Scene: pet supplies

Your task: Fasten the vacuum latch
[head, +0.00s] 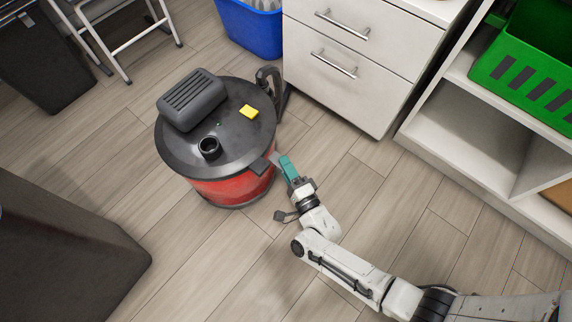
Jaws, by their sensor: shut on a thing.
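The vacuum (228,187) stands on the floor left of centre, with a red drum and a black round lid (235,135). A dark latch (262,165) sits at the lid's rim on the side facing my arm. My gripper (276,159), with teal parts behind its fingers, reaches in from the lower right and is shut at the latch. The fingertips are small here, and the exact contact with the latch is hard to make out. Whether the latch lies flat against the drum cannot be told.
A white drawer cabinet (345,85) and a blue bin (250,28) stand behind the vacuum. White shelving (470,130) with a green crate (525,65) is at the right. A dark box-like object (60,240) is at the lower left. The floor in front is clear.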

